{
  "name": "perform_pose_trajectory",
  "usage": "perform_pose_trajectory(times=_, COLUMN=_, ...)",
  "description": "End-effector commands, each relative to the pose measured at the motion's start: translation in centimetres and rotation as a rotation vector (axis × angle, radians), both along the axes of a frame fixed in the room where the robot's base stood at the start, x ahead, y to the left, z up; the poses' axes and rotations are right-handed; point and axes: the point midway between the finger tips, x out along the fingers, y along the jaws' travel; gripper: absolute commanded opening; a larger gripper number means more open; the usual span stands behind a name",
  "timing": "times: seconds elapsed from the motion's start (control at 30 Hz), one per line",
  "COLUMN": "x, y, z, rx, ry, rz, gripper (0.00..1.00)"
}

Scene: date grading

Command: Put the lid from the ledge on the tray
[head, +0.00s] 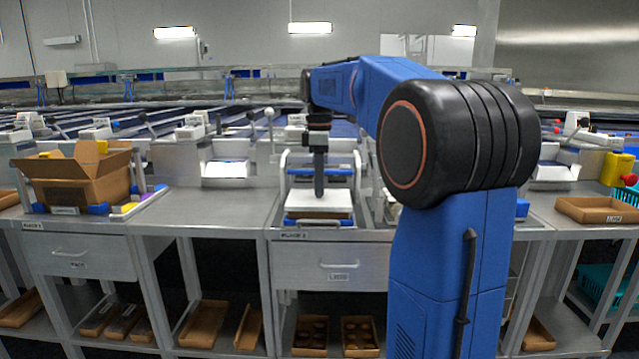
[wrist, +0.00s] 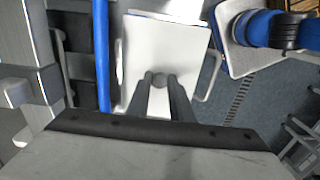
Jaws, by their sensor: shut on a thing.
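The white lid (head: 319,202) is a flat square plate in the middle of the head view, at the bench's work place. The wrist view shows the lid (wrist: 135,60) with a small round grey knob (wrist: 159,81) on top. My gripper (head: 319,192) points straight down over the lid. In the wrist view its two dark fingers (wrist: 160,84) are shut on the knob. Blue parts, seemingly of the tray (head: 302,218), show just below the lid. I cannot tell whether the lid rests on them or hangs slightly above.
A grey metal frame (head: 287,165) stands around the lid's place. An open cardboard box (head: 75,178) stands on the bench at left. A shallow brown tray (head: 592,210) lies at right. Brown trays (head: 203,322) fill the lower shelves. The bench (head: 195,212) left of the frame has bare room.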

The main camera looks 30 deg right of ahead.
Motion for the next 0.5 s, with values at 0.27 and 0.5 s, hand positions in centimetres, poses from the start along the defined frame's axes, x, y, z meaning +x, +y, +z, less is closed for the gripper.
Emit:
perform_pose_trajectory(times=0.27, x=0.00, y=0.00, z=-0.27, rx=0.000, ry=0.000, rz=0.000, gripper=0.00)
perform_pose_trajectory(times=0.5, x=0.00, y=0.00, z=-0.51, rx=0.000, ry=0.000, rz=0.000, gripper=0.00)
